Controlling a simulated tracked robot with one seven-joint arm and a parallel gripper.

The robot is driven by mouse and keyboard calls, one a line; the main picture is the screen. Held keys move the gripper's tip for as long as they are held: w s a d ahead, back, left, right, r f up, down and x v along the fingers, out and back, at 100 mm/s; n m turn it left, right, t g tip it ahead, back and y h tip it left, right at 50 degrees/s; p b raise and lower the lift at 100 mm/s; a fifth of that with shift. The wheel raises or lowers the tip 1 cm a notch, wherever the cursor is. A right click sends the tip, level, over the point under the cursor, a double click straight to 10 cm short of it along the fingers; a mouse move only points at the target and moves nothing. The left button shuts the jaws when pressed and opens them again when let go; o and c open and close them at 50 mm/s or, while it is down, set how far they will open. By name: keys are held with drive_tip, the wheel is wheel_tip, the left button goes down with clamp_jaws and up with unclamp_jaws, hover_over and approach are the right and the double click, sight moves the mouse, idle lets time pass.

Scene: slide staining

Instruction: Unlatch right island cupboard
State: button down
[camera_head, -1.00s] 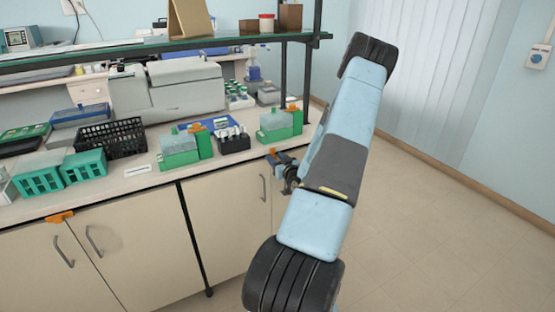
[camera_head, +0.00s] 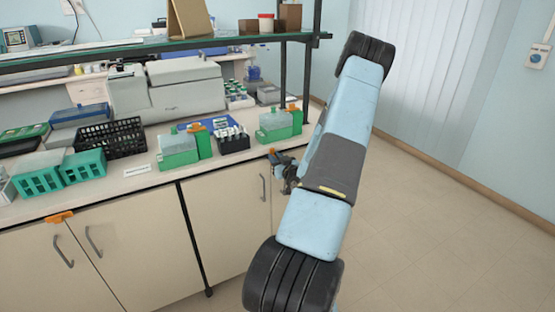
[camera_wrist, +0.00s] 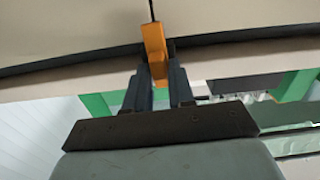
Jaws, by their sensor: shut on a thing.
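The right island cupboard (camera_head: 228,221) is the cream cupboard at the right end of the bench, with a metal bar handle (camera_head: 262,187); its doors look shut. An orange latch (camera_wrist: 154,48) sits at the top of the door gap in the wrist view. My gripper (camera_wrist: 161,76) is shut on this latch, with one dark finger on each side of it. In the head view my gripper (camera_head: 279,163) is at the bench's right front edge, and my arm hides part of the cupboard there.
Another orange latch (camera_head: 59,217) is on the left cupboard (camera_head: 80,260). Green staining boxes (camera_head: 178,151), a black basket (camera_head: 110,139) and teal racks (camera_head: 84,166) stand on the bench top. A shelf (camera_head: 150,46) runs above. The floor (camera_head: 430,220) at right is clear.

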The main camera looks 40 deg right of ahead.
drive_tip(key=shift+a+f+n, duration=0.25)
drive_tip(key=shift+n, duration=2.65)
drive_tip(key=shift+a+f+n, duration=0.2)
drive_tip(key=shift+n, duration=2.7)
drive_tip(key=shift+a+f+n, duration=0.25)
drive_tip(key=shift+n, duration=2.65)
drive_tip(key=c, duration=1.1)
unclamp_jaws()
drive_tip(key=shift+w+d, duration=0.1)
drive_tip(key=shift+r, duration=0.1)
drive_tip(key=v, duration=1.4)
drive_tip(key=shift+w, duration=0.1)
